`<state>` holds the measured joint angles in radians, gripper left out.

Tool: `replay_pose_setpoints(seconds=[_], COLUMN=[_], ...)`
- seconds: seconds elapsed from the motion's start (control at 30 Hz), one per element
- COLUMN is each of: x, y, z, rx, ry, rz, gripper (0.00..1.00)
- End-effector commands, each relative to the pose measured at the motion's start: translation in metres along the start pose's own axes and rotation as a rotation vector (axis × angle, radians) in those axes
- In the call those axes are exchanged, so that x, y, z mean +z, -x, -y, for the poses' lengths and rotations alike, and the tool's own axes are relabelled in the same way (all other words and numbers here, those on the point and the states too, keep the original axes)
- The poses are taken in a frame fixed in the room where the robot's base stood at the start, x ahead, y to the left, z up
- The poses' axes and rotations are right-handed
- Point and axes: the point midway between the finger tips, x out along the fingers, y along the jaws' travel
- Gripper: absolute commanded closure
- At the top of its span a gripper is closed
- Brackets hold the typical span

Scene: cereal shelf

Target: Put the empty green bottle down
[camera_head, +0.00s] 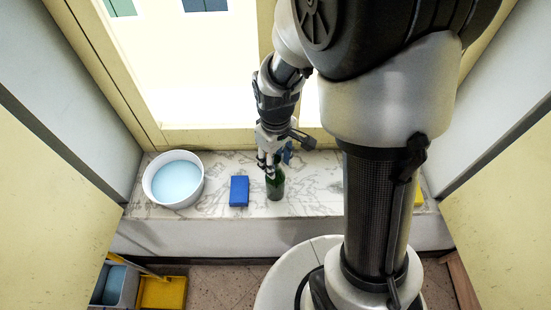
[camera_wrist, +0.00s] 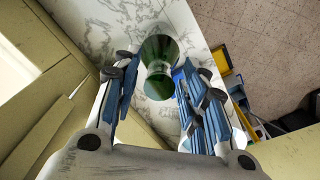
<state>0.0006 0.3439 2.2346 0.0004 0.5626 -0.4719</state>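The green bottle (camera_head: 275,184) stands upright on the marble sill (camera_head: 310,185), with its base on the stone. My gripper (camera_head: 268,163) is just above and around its top. In the wrist view the bottle (camera_wrist: 158,52) is seen from above, with its neck pointing towards the camera. My gripper's blue-padded fingers (camera_wrist: 155,88) are spread on either side of the neck, with gaps visible on both sides. The gripper looks open. The fingers hide part of the bottle's top in the head view.
A white basin of light blue liquid (camera_head: 175,180) and a blue block (camera_head: 239,190) stand left of the bottle. A window frame (camera_head: 205,138) rises behind the sill.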

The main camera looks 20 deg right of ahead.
Motion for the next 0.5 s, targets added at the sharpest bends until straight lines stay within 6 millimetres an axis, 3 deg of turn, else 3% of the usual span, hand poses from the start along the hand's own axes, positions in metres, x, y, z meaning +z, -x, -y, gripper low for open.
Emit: replay_pose_setpoints(seconds=[0.33,0.5], x=[0.000,-0.001], y=[0.003,0.023], z=[0.000,-0.001], rx=[0.000,0.002], ry=[0.000,0.000], rz=[0.000,-0.004], gripper=[0.58,0.58])
